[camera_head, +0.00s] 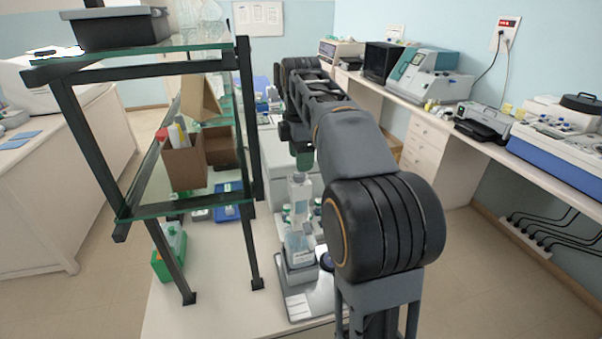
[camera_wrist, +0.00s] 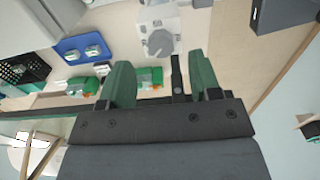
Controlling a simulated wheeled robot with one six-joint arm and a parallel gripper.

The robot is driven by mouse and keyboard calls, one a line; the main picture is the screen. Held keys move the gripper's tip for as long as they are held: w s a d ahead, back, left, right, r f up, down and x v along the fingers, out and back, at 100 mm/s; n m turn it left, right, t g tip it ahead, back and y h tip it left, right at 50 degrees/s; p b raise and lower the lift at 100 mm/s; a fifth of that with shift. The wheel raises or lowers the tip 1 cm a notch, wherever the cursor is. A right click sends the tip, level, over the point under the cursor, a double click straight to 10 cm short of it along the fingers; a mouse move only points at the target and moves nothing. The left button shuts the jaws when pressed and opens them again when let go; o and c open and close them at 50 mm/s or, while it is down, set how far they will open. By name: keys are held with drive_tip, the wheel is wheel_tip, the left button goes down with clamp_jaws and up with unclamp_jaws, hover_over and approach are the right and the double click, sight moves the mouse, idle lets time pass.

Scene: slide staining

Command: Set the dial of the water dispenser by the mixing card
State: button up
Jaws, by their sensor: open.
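In the wrist view a pale box with a round grey dial (camera_wrist: 160,43) lies beyond my fingertips; it looks like the water dispenser (camera_wrist: 178,22). The dial's pointer setting is too small to read. My gripper (camera_wrist: 160,64) is open, its two green fingers apart with nothing held between them, and the dial shows in the gap beyond them. I cannot tell whether they touch the box. In the head view my gripper (camera_head: 302,150) is partly hidden by my arm, above the bench. I cannot make out the mixing card for certain.
A clear bottle (camera_head: 299,192) stands near my arm in the head view. A glass-shelved rack (camera_head: 180,207) with a cardboard box (camera_head: 184,163) stands to the left. The wrist view shows a blue tray (camera_wrist: 70,43), a black basket (camera_wrist: 38,68) and green-labelled bottles (camera_wrist: 150,76).

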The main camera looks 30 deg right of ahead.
sight(299, 177)
drive_tip(key=shift+f, duration=2.25)
drive_tip(key=c, duration=0.9)
